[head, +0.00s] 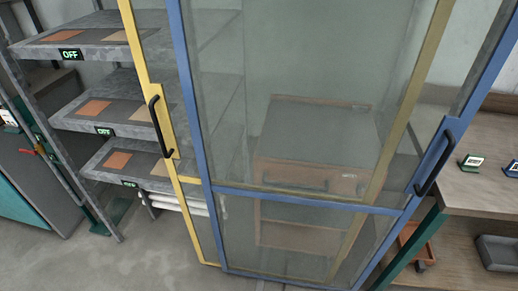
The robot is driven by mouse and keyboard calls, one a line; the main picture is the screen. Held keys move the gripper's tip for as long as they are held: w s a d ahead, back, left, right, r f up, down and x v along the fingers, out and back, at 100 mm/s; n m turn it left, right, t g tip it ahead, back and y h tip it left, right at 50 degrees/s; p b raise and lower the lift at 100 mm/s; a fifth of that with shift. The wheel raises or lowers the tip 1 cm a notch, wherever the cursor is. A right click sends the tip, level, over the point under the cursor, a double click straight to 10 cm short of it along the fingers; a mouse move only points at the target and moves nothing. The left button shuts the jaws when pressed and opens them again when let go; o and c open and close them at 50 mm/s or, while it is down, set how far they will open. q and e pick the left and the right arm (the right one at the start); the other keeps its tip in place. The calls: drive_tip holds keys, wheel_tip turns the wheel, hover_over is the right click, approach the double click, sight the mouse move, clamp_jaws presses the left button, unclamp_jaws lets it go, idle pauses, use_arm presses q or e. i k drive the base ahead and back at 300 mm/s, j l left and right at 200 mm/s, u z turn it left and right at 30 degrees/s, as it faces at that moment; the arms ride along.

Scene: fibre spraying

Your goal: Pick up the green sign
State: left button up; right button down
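Two small signs with white faces stand on the wooden bench top at the right edge of the head view. The left one (471,162) has a green lower part. The other (511,169) is darker, partly cut off by the picture edge, and its colour is hard to tell. Neither of my grippers shows, and nothing is seen touching the signs.
A glass door with a blue frame (300,199) and black handle (434,157) stands in front. A yellow-framed door (147,75) with another handle (160,126) is at left. Grey shelves (110,55) carry OFF labels. A grey tray (497,252) sits under the bench (483,190).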

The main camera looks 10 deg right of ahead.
sight(472, 162)
drive_tip(key=z, duration=1.95)
